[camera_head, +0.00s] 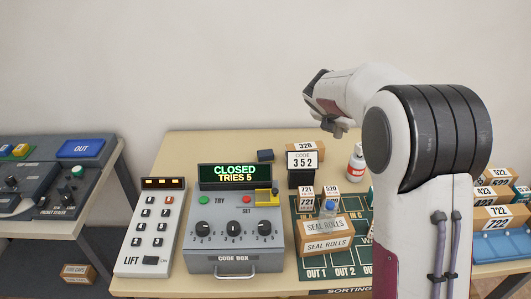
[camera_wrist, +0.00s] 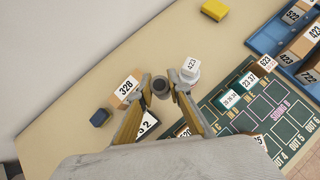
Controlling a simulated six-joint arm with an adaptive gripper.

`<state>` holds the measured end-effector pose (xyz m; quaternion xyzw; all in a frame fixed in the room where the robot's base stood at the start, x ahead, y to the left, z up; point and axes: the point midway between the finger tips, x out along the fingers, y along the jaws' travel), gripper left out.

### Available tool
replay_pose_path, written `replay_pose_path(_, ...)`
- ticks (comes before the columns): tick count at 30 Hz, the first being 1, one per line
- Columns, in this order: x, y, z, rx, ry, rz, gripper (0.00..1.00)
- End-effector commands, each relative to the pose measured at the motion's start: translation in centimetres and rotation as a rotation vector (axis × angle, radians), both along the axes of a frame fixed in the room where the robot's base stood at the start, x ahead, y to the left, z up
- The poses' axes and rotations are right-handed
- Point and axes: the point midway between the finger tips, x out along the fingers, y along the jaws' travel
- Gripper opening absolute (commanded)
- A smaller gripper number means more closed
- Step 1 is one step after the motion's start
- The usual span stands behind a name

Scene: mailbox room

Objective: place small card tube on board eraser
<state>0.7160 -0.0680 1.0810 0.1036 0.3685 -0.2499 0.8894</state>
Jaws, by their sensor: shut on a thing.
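My gripper (camera_wrist: 162,92) is shut on a small grey-brown round tube (camera_wrist: 161,86), whose dark open end shows between the fingertips in the wrist view. In the head view my gripper (camera_head: 334,122) is raised above the back of the table, and the tube is hard to make out there. A small dark blue block (camera_wrist: 99,117) lies at the back of the table, also seen in the head view (camera_head: 265,155). A yellow block (camera_wrist: 215,10) lies farther along the table. I cannot tell for sure which of these two is the board eraser.
A box marked 328 (camera_wrist: 126,90) stands near the blue block. The green sorting mat (camera_head: 310,262) carries several boxes. A code box (camera_head: 235,237) is in front. The back strip of table has free room.

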Motion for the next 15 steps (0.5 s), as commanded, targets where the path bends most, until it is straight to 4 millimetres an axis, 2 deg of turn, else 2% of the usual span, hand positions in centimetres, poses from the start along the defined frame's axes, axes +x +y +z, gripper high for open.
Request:
replay_pose_path(1,1.1,1.4,-0.1,0.001,-0.001,0.037,0.07)
replay_pose_path(6,4.1,5.5,-0.1,0.001,-0.001,0.151,0.07)
replay_pose_path(15,8.2,12.2,0.1,0.000,-0.001,0.330,0.07)
